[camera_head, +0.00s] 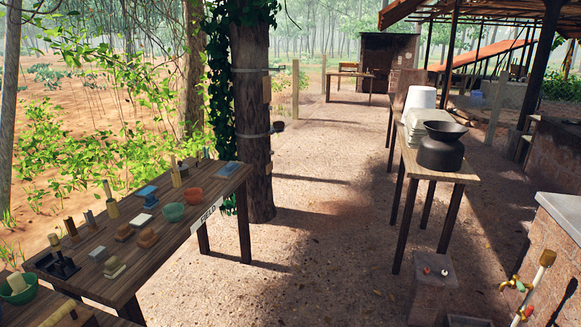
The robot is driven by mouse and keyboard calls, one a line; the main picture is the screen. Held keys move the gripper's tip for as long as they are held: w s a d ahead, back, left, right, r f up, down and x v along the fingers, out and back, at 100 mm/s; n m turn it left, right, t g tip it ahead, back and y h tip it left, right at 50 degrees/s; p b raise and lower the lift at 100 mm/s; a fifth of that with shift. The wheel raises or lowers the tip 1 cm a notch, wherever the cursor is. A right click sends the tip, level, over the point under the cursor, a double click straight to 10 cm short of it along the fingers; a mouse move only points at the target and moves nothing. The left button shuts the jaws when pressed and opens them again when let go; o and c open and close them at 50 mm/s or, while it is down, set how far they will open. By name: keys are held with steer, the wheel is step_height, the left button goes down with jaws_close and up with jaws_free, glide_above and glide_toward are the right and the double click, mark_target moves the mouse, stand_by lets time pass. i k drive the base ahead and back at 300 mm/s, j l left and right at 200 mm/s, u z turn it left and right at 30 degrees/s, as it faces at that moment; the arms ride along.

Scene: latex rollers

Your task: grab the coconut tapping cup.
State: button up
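A small dark cup (278,127) sits at the right side of the tree trunk (254,170), by the lower band around the trunk. It may be the coconut tapping cup, but it is too small to tell its material. On the wooden table (219,188) at the left stand a green bowl (174,212) and an orange bowl (193,195). Another green bowl (18,289) is at the lower left corner, with a pale thing in it. My gripper is not in view.
The table at the left also holds blocks, brushes and a black holder (62,266). A long table (462,176) at the right bears a black pot (441,147) and white containers. A brick basin (553,235) with taps stands lower right. The dirt path (320,215) between is clear.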

mark_target(279, 127)
steer(key=i, duration=4.55)
steer(key=i+u, duration=0.1)
steer(key=i, duration=0.4)
steer(key=i+l+u, duration=0.1)
steer(key=i, duration=0.4)
steer(key=i+l+u, duration=0.1)
steer(key=i, duration=0.4)
steer(key=i+l+u, duration=0.45)
steer(key=i, duration=0.25)
steer(key=j, duration=0.1)
